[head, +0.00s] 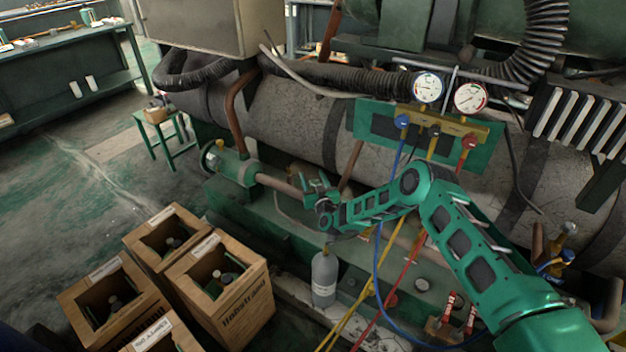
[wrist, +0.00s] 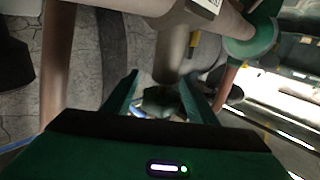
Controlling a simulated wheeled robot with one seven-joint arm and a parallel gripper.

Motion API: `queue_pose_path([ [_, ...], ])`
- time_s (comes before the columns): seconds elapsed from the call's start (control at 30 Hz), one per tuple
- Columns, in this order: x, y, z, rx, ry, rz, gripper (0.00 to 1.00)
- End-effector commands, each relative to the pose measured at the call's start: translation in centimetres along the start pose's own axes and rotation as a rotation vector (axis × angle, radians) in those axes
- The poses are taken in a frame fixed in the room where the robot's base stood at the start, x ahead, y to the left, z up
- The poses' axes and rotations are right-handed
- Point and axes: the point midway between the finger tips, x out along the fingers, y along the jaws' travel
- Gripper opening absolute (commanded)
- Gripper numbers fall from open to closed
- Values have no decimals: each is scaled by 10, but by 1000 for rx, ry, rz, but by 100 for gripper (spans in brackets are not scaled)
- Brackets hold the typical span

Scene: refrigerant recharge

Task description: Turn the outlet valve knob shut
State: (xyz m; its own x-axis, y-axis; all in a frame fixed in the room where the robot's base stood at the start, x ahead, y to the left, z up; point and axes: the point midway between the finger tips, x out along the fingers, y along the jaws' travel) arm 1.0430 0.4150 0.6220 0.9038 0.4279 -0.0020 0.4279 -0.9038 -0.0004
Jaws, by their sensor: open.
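In the wrist view a dark green knob (wrist: 160,99), which looks like the outlet valve knob, sits at the end of a grey-brown stem (wrist: 171,55). My gripper (wrist: 158,82) is open, with one finger on each side of the knob. There seems to be a gap to each finger; contact cannot be made out. In the head view my gripper (head: 318,184) is beside the pipe (head: 278,184) that runs from the green cylinder (head: 234,168). There the knob cannot be told apart from the gripper and wrist.
A grey bottle (head: 324,279) stands below my wrist. Blue, yellow and red hoses (head: 377,262) hang from the gauge manifold (head: 440,124) near my arm. Wooden crates (head: 222,290) with bottles stand on the floor at the lower left. The large grey tank (head: 290,120) is behind.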

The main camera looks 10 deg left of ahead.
Motion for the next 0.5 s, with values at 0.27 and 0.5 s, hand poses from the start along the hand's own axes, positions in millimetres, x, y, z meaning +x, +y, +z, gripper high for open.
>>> queue_pose_path([
  [0.27,0,0,0,0,1,0,11],
  [0.5,0,1,0,0,1,21,11],
])
